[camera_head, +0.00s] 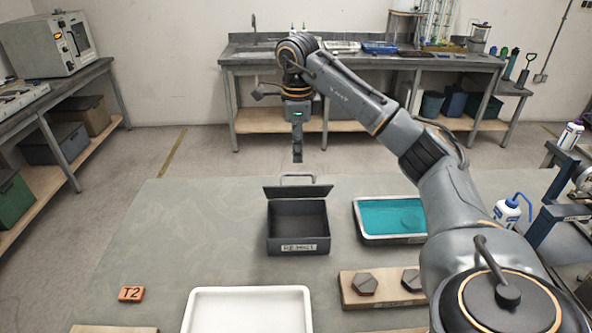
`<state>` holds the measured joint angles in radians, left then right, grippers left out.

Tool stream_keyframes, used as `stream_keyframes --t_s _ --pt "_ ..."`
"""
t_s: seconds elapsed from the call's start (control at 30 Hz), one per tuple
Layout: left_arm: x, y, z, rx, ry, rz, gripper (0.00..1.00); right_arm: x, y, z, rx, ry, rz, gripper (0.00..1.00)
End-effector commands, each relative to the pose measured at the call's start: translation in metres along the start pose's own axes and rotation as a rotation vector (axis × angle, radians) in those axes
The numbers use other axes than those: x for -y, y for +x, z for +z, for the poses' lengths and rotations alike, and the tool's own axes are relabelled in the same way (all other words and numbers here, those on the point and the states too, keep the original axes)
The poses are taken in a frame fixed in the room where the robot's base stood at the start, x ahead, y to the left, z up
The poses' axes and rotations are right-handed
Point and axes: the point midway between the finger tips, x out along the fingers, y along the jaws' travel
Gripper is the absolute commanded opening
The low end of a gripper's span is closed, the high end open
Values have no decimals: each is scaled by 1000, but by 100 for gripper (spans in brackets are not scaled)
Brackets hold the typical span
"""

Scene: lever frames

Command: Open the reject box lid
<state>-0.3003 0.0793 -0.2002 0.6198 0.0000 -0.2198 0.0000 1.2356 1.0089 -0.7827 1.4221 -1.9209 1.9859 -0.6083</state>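The reject box (298,245) is a dark grey box with a label on its front, standing on the grey table. Its lid (298,192) stands raised at the back edge, and the dark inside of the box shows. A light metal handle (297,176) sticks up above the lid. My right gripper (297,158) points down just above and behind the handle, with a small gap between them in the picture. Its fingers look narrow and appear edge-on, so their opening cannot be told. No held thing shows. My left gripper is not in view.
A teal-filled tray (362,236) stands right of the box, near my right arm. A white tray (190,315) and a wooden board (388,297) with dark hexagonal pieces lie in front. An orange T2 tag (131,294) lies left. The table left of the box is clear.

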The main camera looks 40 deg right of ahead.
Motion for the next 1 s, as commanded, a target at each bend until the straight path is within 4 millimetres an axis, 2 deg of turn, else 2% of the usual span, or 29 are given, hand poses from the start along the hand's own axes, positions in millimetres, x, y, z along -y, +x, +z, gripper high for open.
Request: stream_keyframes --t_s 0.03,0.3,0.5,0.73,0.77,0.9,1.0 --pt "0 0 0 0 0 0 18 -1 12 0 -2 -1 4 32" --pt "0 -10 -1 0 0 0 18 0 51 0 0 -1 0 32" --pt "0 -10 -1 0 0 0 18 0 61 0 2 -1 -1 32" --pt "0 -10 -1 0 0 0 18 0 62 0 2 -1 -1 32" --pt "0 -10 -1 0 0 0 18 0 62 0 2 -1 -1 28" --pt "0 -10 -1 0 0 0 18 0 62 0 2 -1 -1 0" --pt "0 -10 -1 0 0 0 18 0 62 0 3 -1 -1 0"
